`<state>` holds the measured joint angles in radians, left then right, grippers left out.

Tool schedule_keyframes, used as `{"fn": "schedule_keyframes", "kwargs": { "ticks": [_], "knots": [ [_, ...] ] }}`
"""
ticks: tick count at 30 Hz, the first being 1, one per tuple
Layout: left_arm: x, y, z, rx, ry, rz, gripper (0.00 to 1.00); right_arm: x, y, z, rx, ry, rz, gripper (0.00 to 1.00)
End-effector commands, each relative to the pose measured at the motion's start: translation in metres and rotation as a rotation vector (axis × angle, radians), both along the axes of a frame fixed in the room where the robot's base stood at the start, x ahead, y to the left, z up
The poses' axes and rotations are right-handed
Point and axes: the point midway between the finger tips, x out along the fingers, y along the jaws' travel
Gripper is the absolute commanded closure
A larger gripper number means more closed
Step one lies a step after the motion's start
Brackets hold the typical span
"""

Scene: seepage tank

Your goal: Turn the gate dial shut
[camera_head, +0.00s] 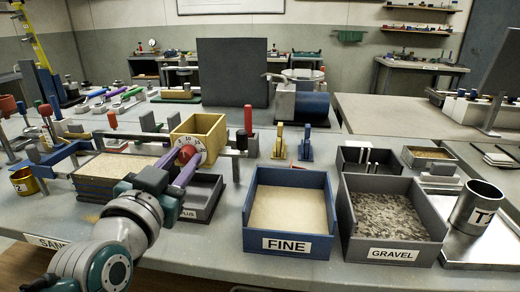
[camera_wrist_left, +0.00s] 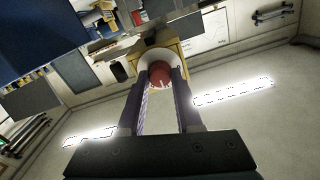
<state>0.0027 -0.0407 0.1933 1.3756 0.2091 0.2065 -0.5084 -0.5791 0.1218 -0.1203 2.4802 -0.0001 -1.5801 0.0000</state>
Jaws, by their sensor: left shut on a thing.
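The gate dial has a red knob (camera_head: 187,153) on a white numbered face (camera_head: 192,141), fixed to the front of a yellow box (camera_head: 206,130). My left gripper (camera_head: 182,166) reaches up from the lower left, its purple fingers shut on the red knob. In the left wrist view, the two fingers of my left gripper (camera_wrist_left: 160,84) stand on either side of the red knob (camera_wrist_left: 160,74), with the white face (camera_wrist_left: 158,58) behind it. The fingers hide part of the dial's markings. My right gripper is not in view.
A blue tray labelled FINE (camera_head: 328,216) and a grey tray labelled GRAVEL (camera_head: 431,228) stand to the right. A dark PLUS tray (camera_head: 206,205) lies just below the dial. A red-handled lever (camera_head: 248,122) stands close to its right. A metal cup (camera_head: 478,203) is at far right.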

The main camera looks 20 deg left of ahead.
Motion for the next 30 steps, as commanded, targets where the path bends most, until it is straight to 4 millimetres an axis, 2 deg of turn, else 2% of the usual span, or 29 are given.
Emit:
{"fn": "schedule_keyframes", "kwargs": {
  "ticks": [1, 6, 20, 30],
  "knots": [
    [-0.0001, 0.0, 0.0, 0.0, 0.0, 0.0, 0.83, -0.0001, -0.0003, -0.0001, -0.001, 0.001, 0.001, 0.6],
    [-0.0002, -0.0001, -0.0001, 0.0, 0.0, 0.0, 1.0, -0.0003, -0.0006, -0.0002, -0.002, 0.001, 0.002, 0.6],
    [-0.0001, -0.0001, 0.0002, -0.031, -0.007, 0.0, 1.0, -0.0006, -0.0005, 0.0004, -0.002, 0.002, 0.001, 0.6],
    [0.0, 0.0001, 0.0004, -0.235, -0.056, -0.001, 1.0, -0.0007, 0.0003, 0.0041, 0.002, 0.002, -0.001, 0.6]
  ]
}}
